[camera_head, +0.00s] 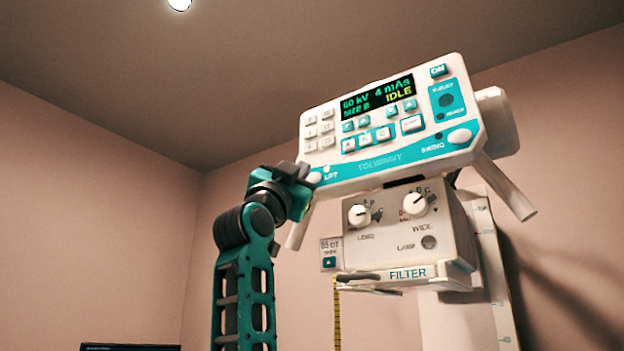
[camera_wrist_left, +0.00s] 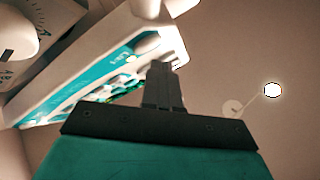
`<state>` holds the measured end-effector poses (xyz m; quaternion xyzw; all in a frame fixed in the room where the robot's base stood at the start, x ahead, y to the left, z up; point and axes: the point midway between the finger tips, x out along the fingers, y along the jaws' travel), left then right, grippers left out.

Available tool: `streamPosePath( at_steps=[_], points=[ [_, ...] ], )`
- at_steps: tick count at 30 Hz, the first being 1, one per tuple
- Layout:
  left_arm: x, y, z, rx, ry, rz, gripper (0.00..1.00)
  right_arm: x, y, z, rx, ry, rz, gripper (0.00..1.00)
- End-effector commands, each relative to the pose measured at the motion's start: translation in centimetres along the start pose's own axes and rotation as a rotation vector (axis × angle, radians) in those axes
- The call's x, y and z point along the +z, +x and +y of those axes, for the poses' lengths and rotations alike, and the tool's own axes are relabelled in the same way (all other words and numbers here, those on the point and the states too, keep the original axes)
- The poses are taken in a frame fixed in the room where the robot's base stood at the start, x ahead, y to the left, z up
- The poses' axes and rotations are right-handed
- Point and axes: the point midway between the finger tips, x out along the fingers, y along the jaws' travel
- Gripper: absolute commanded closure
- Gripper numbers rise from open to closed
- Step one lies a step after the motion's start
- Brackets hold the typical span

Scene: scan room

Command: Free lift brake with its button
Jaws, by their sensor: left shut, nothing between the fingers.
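The white and teal control panel (camera_head: 400,125) hangs tilted in the upper right of the head view, its screen reading 60 kV, 4 mAs, IDLE. The pale lift brake button (camera_head: 314,178) is at its lower left corner, beside the LIFT label. My left gripper (camera_head: 300,172) is shut and empty, with its fingertips right at this corner; I cannot tell whether they touch the button. My right gripper is not in view.
A matching SWING button (camera_head: 459,136) is at the panel's lower right. Below hangs the collimator box (camera_head: 400,240) with two dials and a FILTER tray (camera_head: 408,273). A yellow tape (camera_head: 337,310) hangs beneath. A handle bar (camera_head: 505,190) sticks out at right.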

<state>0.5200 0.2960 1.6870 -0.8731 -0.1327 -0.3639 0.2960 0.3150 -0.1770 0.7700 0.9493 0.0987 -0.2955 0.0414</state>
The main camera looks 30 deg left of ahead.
Motion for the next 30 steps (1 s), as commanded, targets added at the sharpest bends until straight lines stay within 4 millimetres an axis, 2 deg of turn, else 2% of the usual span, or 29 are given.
streamPosePath(
  at_steps=[7, 21, 30],
  points=[
    [-0.1, -0.2, -0.1, -0.001, 0.0, 0.001, 1.0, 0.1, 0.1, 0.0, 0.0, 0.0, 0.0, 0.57],
    [-2.3, -3.3, -2.3, -0.001, 0.001, 0.002, 1.0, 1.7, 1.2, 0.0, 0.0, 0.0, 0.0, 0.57],
    [-2.5, -3.5, -2.6, 0.0, 0.0, 0.0, 1.0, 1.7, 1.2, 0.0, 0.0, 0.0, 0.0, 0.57]
  ],
)
